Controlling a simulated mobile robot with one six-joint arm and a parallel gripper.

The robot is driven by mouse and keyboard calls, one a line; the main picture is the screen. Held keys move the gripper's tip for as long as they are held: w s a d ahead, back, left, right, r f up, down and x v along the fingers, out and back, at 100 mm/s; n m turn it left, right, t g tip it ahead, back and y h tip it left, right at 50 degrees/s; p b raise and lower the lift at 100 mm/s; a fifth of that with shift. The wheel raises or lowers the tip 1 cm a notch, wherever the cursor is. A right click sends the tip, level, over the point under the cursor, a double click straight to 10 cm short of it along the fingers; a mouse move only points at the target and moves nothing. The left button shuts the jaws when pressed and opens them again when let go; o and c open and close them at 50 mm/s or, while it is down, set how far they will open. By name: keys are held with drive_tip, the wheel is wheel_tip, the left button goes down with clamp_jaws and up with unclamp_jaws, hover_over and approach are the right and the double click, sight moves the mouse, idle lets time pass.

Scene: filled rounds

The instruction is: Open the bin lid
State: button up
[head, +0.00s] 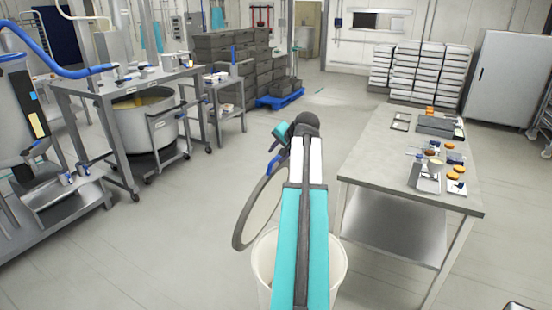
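A white round bin (262,268) stands on the floor at the bottom centre, left of the steel table. My arm covers much of it. Its round lid (241,226), pale with a dark grey rim, is tilted up steeply above the bin's mouth, so the lid stands open. A small blue part (273,165), perhaps a handle, shows at the lid's upper edge. My gripper (275,146) is just above that blue part, beyond the end of my teal and white arm. The fingers are small and partly hidden; I cannot tell whether they touch the lid or are shut.
A steel table (385,155) with trays and orange rounds stands close on the right. On the left are a steel bench (75,85) and a large pot (145,122). Dark crates (225,50) are stacked at the back. The floor left of the bin is clear.

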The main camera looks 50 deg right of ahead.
drive_tip(key=b+v, duration=0.2)
drive_tip(key=v, duration=0.8)
drive_tip(key=shift+s+r, duration=0.2)
drive_tip(key=shift+r, duration=0.1)
idle(0.4)
